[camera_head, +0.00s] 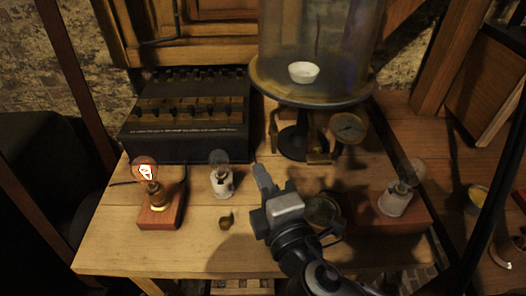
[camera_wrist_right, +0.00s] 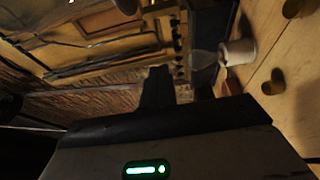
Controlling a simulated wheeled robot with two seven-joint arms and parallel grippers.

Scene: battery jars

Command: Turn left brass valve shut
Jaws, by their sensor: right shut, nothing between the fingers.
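A glass bell jar on a round brass-rimmed plate (camera_head: 310,98) stands on a dark base at the back of the wooden table. A small upright brass fitting (camera_head: 273,127), which looks like the left valve, hangs below the plate's left side. Its handle's exact angle is too small to tell. Another brass fitting (camera_head: 318,157) is low beside the stand, under a round gauge (camera_head: 348,128). My right gripper (camera_head: 258,167) is shut and empty, in front of the left fitting and apart from it. Its dark fingers also show in the wrist view (camera_wrist_right: 157,87). My left gripper is out of view.
A black box with brass strips (camera_head: 190,145) stands back left. A lit bulb on a wooden block (camera_head: 160,212), a white-based bulb (camera_head: 222,184) and a small brass knob (camera_head: 226,221) are left of my arm. Another bulb (camera_head: 397,200) is at right.

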